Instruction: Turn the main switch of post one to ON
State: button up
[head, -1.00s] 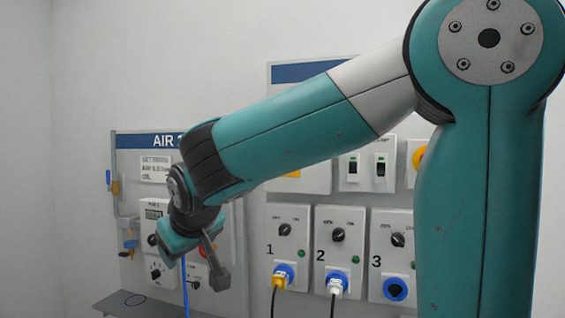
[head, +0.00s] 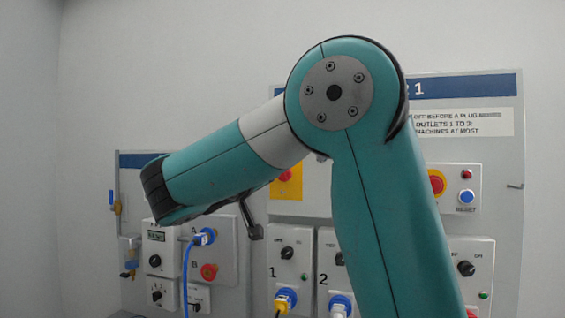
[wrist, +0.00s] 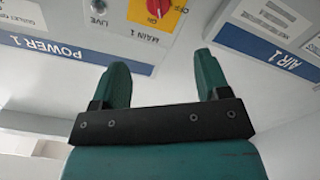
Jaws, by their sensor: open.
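The main switch (wrist: 158,7) labelled MAIN 1 is a red knob on a yellow plate. It shows upside down at the top edge of the wrist view, partly cut off, with OFF and ON marks. I cannot tell which way its knob points. In the head view the switch (head: 286,180) is partly hidden by my arm. My gripper (wrist: 160,60) is open and empty, its two green fingers apart from the panel. In the head view only a dark part of it (head: 252,224) shows below my forearm.
The POWER 1 panel (head: 465,84) holds numbered outlets with a yellow plug (head: 284,300), a red button (head: 437,184) and a blue reset button (head: 466,196). The air panel (head: 132,160) at left has a blue hose (head: 187,265). My arm covers the middle of the power panel.

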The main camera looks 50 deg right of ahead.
jog(key=p+x, duration=0.6)
jog(key=x, duration=0.1)
jog(key=p+x, duration=0.6)
jog(key=x, duration=0.2)
jog(key=shift+s+d, duration=0.1)
jog(key=shift+s, duration=0.1)
jog(key=shift+w+d+f, duration=0.15)
jog(key=shift+w+d, duration=0.05)
jog(key=shift+d, duration=0.2)
jog(key=c, duration=0.9)
